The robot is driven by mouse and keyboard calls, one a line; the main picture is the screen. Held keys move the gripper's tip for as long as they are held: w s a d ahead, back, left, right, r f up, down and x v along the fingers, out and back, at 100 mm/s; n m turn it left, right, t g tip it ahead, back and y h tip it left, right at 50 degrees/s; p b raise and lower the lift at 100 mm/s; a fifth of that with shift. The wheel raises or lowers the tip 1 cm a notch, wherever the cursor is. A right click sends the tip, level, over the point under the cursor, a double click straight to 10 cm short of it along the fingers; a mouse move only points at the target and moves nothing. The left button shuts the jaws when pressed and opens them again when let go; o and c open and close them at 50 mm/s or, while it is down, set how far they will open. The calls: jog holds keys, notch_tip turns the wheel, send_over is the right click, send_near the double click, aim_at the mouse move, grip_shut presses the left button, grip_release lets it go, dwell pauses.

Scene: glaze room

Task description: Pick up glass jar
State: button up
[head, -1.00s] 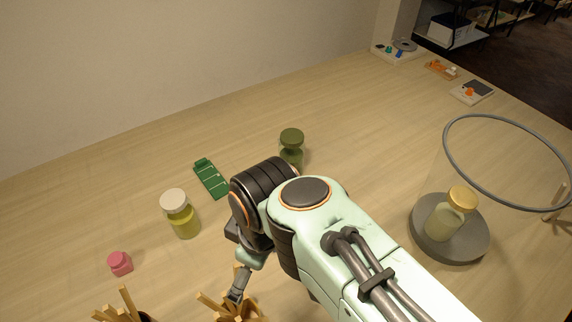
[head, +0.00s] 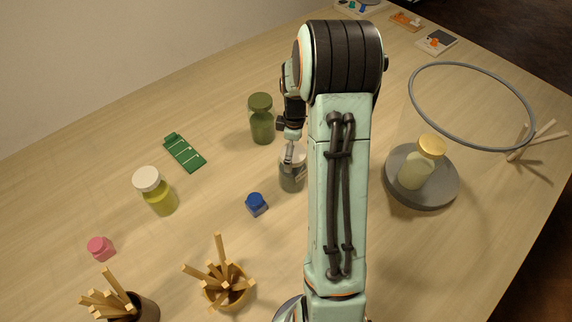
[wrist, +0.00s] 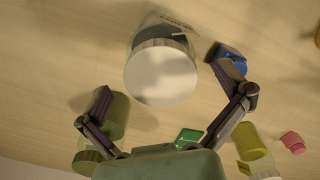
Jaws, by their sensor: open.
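A clear glass jar (head: 292,178) with a pale lid stands upright near the middle of the table, partly hidden behind my gripper in the head view. In the wrist view its round whitish lid (wrist: 160,75) faces me, and the glass body shows something dark inside. My gripper (head: 290,152) is over the jar. In the wrist view my gripper (wrist: 172,98) is open, with one finger on either side and a little short of the lid. I see a gap between each finger and the lid.
A green jar (head: 262,126) stands close behind; a blue block (head: 256,204) lies at left front. A white-lidded yellow-green jar (head: 160,195), green card (head: 185,152) and pink block (head: 101,249) are farther left. A gold-lidded jar (head: 417,170) stands on a grey disc (head: 440,192) beneath a ring (head: 412,95).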

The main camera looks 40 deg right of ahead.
notch_tip(320, 180, down, 4)
jog(key=shift+f, duration=0.1)
jog(key=shift+c, duration=0.3)
jog(key=c, duration=1.1)
jog(key=shift+o, duration=0.2)
jog(key=shift+r, duration=0.2)
